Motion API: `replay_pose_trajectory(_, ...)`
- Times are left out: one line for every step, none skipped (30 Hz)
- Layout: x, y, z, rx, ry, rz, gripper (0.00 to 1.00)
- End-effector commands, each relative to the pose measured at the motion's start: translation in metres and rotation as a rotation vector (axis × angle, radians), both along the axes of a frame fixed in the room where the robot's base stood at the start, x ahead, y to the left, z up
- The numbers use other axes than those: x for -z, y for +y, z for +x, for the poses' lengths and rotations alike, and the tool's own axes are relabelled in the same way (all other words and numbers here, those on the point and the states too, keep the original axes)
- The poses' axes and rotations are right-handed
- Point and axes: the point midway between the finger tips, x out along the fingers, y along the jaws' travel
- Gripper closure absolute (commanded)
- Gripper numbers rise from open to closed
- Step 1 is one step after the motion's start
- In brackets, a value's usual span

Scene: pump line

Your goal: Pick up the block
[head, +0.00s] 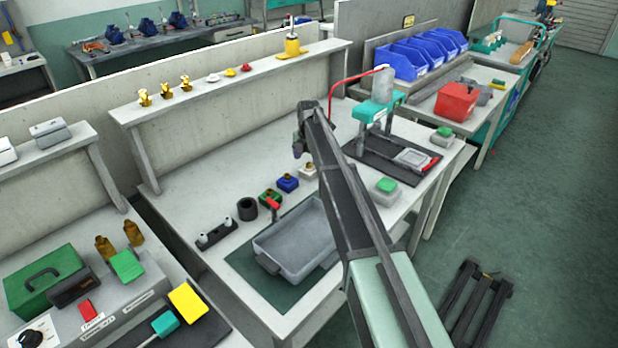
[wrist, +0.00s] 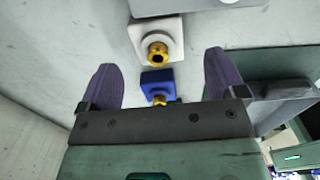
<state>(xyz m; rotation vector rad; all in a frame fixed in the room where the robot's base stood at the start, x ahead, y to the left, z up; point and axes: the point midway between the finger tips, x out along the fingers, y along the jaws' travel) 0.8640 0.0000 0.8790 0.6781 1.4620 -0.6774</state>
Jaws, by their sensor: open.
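Several small square blocks with brass fittings stand in a row on the workbench. A white block (head: 308,172) is at the right, a blue block (head: 288,183) is in the middle and a green block (head: 268,198) is at the left. My gripper (head: 299,149) is above the row, near the white and blue blocks. In the wrist view, its purple fingers are open and apart, with nothing held between them (wrist: 161,68). The white block (wrist: 142,35) shows beyond the fingertips, and the blue block (wrist: 150,78) shows between the fingers, partly hidden by the gripper body.
A grey tray (head: 265,262) on a green mat stands in front of the row. A black ring (head: 247,209) is at its left. A teal press (head: 376,112) stands at the right. A raised shelf (head: 225,88) runs along the back.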

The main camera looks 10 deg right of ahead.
Motion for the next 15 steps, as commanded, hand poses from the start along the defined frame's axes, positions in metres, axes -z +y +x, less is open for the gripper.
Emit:
replay_pose_trajectory(0.016, 0.0, 0.001, 0.0, 0.0, 0.0, 0.11)
replay_pose_trajectory(0.022, 0.0, 0.002, 0.0, 0.0, 0.0, 0.11)
replay_pose_trajectory(0.032, -0.001, 0.003, 0.0, 0.0, 0.0, 0.11)
replay_pose_trajectory(0.038, -0.001, 0.003, 0.0, 0.0, 0.0, 0.11)
replay_pose_trajectory(0.044, -0.001, 0.003, 0.0, 0.0, 0.0, 0.11)
replay_pose_trajectory(0.049, -0.001, 0.003, 0.001, 0.0, 0.0, 0.11)
replay_pose_trajectory(0.05, -0.001, 0.003, 0.001, 0.0, 0.0, 0.11)
replay_pose_trajectory(0.051, -0.001, 0.003, 0.001, 0.001, 0.001, 0.11)
replay_pose_trajectory(0.049, -0.001, 0.003, 0.001, 0.001, 0.001, 0.11)
replay_pose_trajectory(0.048, -0.001, 0.003, 0.001, 0.001, 0.001, 0.11)
replay_pose_trajectory(0.047, -0.001, 0.002, 0.001, 0.001, 0.001, 0.11)
replay_pose_trajectory(0.046, -0.001, 0.002, 0.001, 0.001, 0.001, 0.11)
replay_pose_trajectory(0.046, -0.001, 0.002, 0.001, 0.001, 0.001, 0.11)
replay_pose_trajectory(0.046, -0.001, 0.002, 0.001, 0.001, 0.001, 0.12)
replay_pose_trajectory(0.046, -0.001, 0.002, 0.001, 0.001, 0.001, 0.18)
